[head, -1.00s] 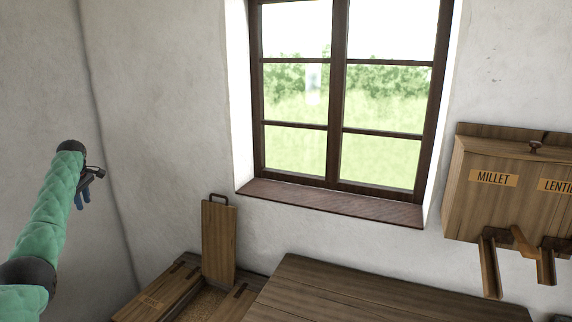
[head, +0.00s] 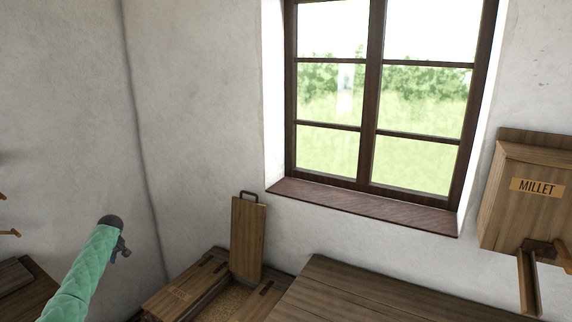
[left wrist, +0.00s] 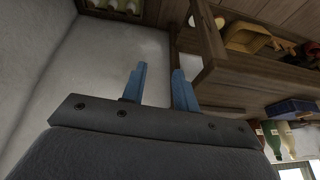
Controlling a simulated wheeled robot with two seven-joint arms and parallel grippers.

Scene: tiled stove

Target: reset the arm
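My left arm, in a green sleeve, comes in from the lower left in the head view. Its gripper (head: 122,252) is small there, in front of the white wall near the corner. In the left wrist view the two blue fingers of the left gripper (left wrist: 163,88) stand apart with nothing between them. The gripper is open and touches nothing that I can see. My right gripper is in neither view.
A wooden bin (head: 190,290) with its lid (head: 247,238) raised stands beside a wooden table (head: 370,295) below the window (head: 375,95). A millet dispenser (head: 530,205) hangs at right. The left wrist view shows a wooden shelf (left wrist: 225,75) with bottles (left wrist: 272,138).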

